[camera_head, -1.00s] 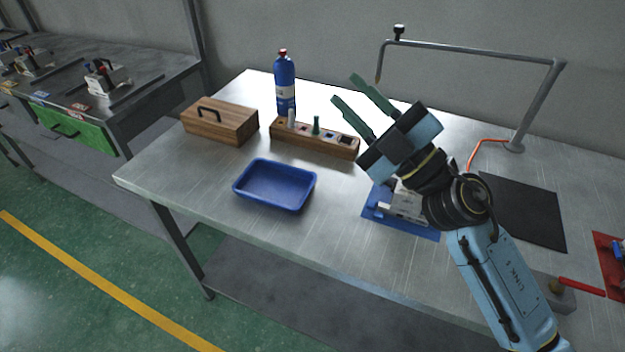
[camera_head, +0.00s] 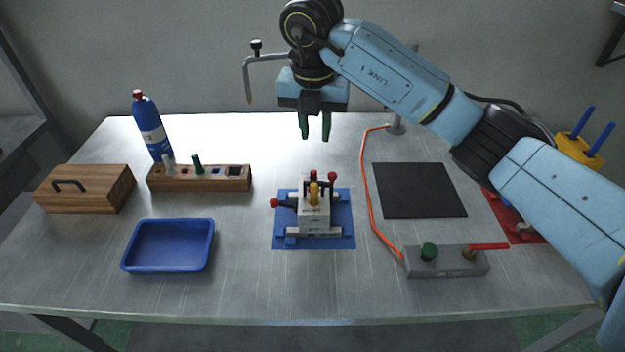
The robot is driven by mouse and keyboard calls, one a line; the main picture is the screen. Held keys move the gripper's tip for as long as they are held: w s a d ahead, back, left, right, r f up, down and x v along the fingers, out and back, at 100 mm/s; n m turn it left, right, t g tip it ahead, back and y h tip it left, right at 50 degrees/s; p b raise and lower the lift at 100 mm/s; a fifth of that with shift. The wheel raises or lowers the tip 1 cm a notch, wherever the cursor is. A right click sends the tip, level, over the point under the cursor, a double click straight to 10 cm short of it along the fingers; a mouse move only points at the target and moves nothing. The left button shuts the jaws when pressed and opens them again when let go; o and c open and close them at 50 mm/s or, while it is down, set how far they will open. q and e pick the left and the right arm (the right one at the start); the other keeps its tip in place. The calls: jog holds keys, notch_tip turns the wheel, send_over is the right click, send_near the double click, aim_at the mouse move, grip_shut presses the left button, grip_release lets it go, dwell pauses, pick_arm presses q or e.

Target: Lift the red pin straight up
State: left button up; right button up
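A small white mold block (camera_head: 314,215) stands on a blue base plate (camera_head: 343,238) in the middle of the table. Red-topped pins rise from it: one red top (camera_head: 313,174) at the middle back and another red top (camera_head: 332,177) to its right. A third red knob (camera_head: 274,203) sticks out sideways at the left. A yellow pin (camera_head: 314,194) stands in front. I cannot tell which one is the task's red pin. My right gripper (camera_head: 315,128) hangs above and behind the block, green fingers pointing down, apart and empty. My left gripper is out of view.
A wooden pin rack (camera_head: 215,184) holds a white and a green pin. A blue tray (camera_head: 168,265), wooden box (camera_head: 85,192) and blue bottle (camera_head: 150,130) stand left. A black mat (camera_head: 420,190), orange hose (camera_head: 365,185) and grey valve block (camera_head: 446,263) lie right.

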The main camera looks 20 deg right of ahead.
aim_at(314, 171)
jog(key=f, duration=0.8)
jog(key=w+f, duration=0.1)
jog(key=f, duration=0.3)
jog(key=shift+f, duration=0.15)
jog(key=shift+c, duration=0.4)
grip_shut()
